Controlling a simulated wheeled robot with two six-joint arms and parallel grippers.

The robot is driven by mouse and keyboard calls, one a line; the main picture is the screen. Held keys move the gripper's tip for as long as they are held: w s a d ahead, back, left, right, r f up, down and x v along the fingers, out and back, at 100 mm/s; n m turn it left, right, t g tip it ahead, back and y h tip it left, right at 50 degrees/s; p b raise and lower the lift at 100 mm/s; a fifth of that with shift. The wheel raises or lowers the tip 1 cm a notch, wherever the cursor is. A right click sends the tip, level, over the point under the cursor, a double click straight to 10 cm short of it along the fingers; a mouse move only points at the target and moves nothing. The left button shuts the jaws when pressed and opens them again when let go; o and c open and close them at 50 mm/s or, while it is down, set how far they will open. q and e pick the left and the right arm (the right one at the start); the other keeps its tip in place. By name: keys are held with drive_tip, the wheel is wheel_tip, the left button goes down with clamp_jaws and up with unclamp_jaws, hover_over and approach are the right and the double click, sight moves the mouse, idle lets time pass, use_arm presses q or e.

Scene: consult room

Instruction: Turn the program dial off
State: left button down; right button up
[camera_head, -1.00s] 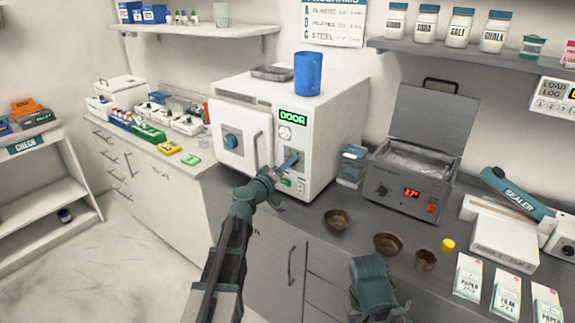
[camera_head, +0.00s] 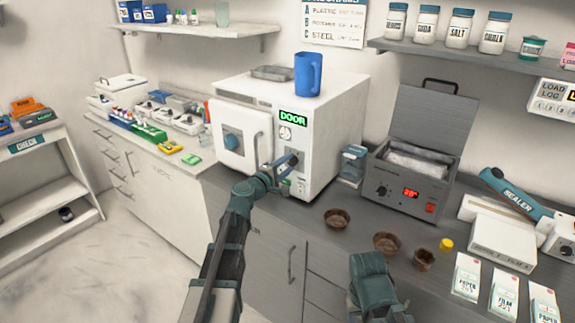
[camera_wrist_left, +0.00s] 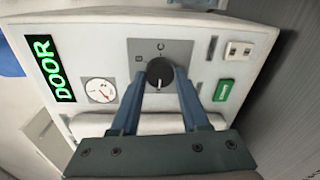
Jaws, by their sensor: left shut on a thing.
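The program dial (camera_wrist_left: 160,73) is a dark round knob on a grey plate on the front of the white autoclave (camera_head: 330,110). In the left wrist view a pale pointer line shows on it. My left gripper (camera_wrist_left: 160,85) is shut on the dial, one blue finger on each side. In the head view the left gripper (camera_head: 290,160) reaches the front panel and hides most of the dial. The green display (camera_head: 293,117) reads DOOR, and the autoclave door (camera_head: 233,141) looks a little ajar.
A blue jug (camera_head: 307,75) and a metal tray (camera_head: 272,73) stand on the autoclave. Right of it are a clear box (camera_head: 352,163), an open ultrasonic bath (camera_head: 410,175) and brown bowls (camera_head: 337,218).

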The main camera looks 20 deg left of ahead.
use_arm(q)
drive_tip(key=shift+n, duration=0.3)
idle(0.4)
drive_tip(key=shift+c, duration=2)
unclamp_jaws()
drive_tip(key=f+p+v, duration=0.1)
drive_tip(key=v, duration=1.2)
drive_tip(key=shift+s+a+r, duration=0.2)
drive_tip(key=shift+s+r, duration=0.2)
drive_tip(key=shift+r, duration=0.05)
